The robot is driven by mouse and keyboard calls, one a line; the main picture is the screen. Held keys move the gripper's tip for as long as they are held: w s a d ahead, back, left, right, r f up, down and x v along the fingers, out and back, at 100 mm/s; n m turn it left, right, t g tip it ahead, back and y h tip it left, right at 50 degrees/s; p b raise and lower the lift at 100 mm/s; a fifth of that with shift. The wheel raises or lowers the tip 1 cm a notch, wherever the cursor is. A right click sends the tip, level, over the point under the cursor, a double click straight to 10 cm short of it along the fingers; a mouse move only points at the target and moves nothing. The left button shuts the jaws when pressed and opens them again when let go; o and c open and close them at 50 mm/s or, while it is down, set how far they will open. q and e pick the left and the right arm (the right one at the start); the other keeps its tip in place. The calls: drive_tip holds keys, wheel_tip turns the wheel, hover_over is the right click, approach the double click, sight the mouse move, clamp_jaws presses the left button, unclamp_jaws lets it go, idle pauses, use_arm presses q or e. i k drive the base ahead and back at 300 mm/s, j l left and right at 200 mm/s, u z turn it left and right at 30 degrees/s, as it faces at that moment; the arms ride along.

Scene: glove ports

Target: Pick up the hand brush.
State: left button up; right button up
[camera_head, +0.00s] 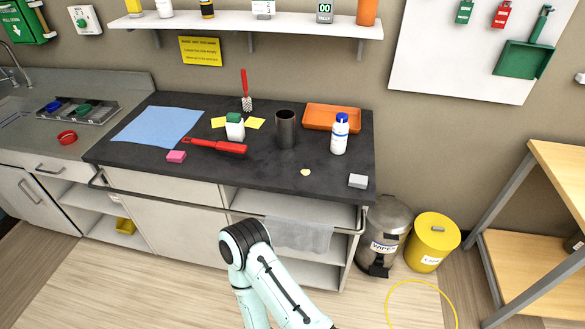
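A red hand brush (217,146) lies flat on the dark worktop (270,173), near the middle front. Its thin handle end points left and its wider head points right. Its bristles cannot be made out. A second red-handled brush (245,88) with a pale bristle head stands upright, handle up, at the back of the worktop. One of my arms shows at the bottom centre, in front of the cabinet, with its black joint below the worktop edge. Neither of my grippers is in view, and nothing shows touching the hand brush.
A white bottle with a green cap (235,127) stands just behind the hand brush. A pink sponge (176,157) lies at its left and a blue cloth (157,126) beyond. A dark cylinder (285,130), orange tray (331,117) and white bottle (339,136) stand right. The front centre is clear.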

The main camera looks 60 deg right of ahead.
sight(235, 151)
drive_tip(key=z, duration=1.9)
